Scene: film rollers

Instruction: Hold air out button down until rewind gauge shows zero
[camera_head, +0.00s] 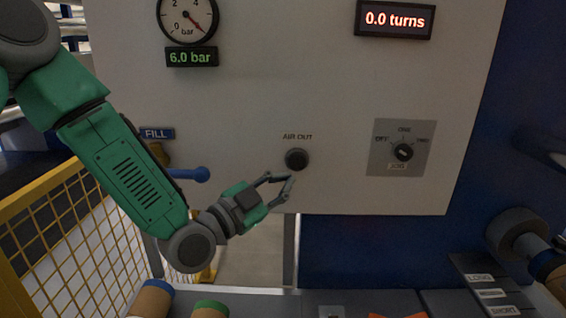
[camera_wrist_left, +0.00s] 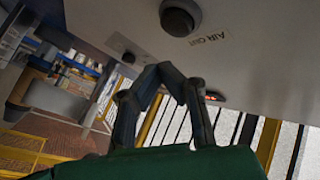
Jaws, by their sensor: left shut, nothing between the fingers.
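The dark round AIR OUT button (camera_head: 296,159) is on the lower part of the pale panel; it also shows at the top of the left wrist view (camera_wrist_left: 178,17). My left gripper (camera_head: 287,178) is just below and left of the button in the picture, its fingers shut and empty. In the left wrist view the fingertips (camera_wrist_left: 162,68) meet below the button, apart from it. A round dial gauge (camera_head: 188,15) at upper left has its red needle at the lower right; its readout (camera_head: 191,57) says 6.0 bar. Its top is cut off. My right gripper is out of view.
A FILL label (camera_head: 157,133) and blue-tipped lever (camera_head: 189,174) are left of the button, near my left arm. A rotary switch (camera_head: 403,152) is to the right. A red display (camera_head: 394,20) reads 0.0 turns. A yellow mesh fence (camera_head: 60,225) stands at left.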

